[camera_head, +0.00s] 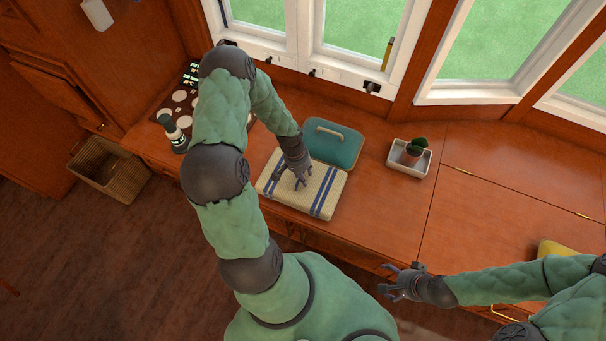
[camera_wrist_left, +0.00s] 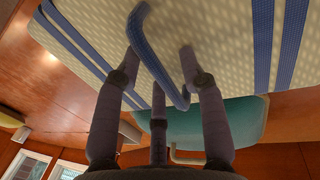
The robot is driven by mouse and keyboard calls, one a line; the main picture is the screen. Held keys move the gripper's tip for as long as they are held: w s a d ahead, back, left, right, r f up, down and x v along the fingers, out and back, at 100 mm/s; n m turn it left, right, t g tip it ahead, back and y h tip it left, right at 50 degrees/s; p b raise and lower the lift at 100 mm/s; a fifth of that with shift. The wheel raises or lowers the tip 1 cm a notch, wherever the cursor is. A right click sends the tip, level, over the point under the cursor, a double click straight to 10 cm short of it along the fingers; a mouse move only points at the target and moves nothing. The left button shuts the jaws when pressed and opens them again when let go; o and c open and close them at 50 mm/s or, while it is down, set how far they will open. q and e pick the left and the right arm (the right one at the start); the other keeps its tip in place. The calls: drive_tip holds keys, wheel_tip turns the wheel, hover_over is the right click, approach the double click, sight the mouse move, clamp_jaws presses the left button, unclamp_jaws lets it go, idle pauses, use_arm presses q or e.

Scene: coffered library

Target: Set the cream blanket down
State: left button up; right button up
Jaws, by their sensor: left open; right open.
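The cream blanket (camera_head: 308,199) is a flat folded block with blue stripes, lying on the wooden bench top in front of a teal case. It fills the top of the left wrist view (camera_wrist_left: 225,25), where a blue loop handle (camera_wrist_left: 160,60) stands out from it. My left gripper (camera_head: 298,176) is over the blanket's middle. Its fingers (camera_wrist_left: 160,66) are spread open on both sides of the loop, not closed on it. My right gripper (camera_head: 392,284) is open and empty, off the bench's front edge, right of the blanket.
The teal case (camera_head: 334,148) with a pale handle is just behind the blanket. A white tray (camera_head: 396,163) with a potted cactus (camera_head: 414,151) stands to the right. A dark bottle (camera_head: 174,133) stands left, and a wicker basket (camera_head: 112,170) is on the floor.

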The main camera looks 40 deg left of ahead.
use_arm(q)
wheel_tip(320, 180, up, 12)
drive_tip(key=a+p, duration=0.2)
drive_tip(key=p, duration=0.3)
drive_tip(key=shift+s, duration=0.35)
drive_tip(key=shift+m+h, duration=0.4)
drive_tip(key=shift+h, duration=0.5)
drive_tip(key=d+f, duration=0.1)
drive_tip(key=d, duration=0.4)
drive_tip(key=d+f, duration=0.2)
drive_tip(key=d, duration=0.3)
drive_tip(key=d+f, duration=0.2)
drive_tip(key=d, duration=0.4)
drive_tip(key=shift+s+f, duration=0.2)
drive_tip(key=shift+s, duration=0.15)
drive_tip(key=s+d+f, duration=0.2)
drive_tip(key=s+d, duration=0.5)
drive_tip(key=d, duration=0.4)
drive_tip(key=shift+s+d+f, duration=0.15)
drive_tip(key=shift+f, duration=0.2)
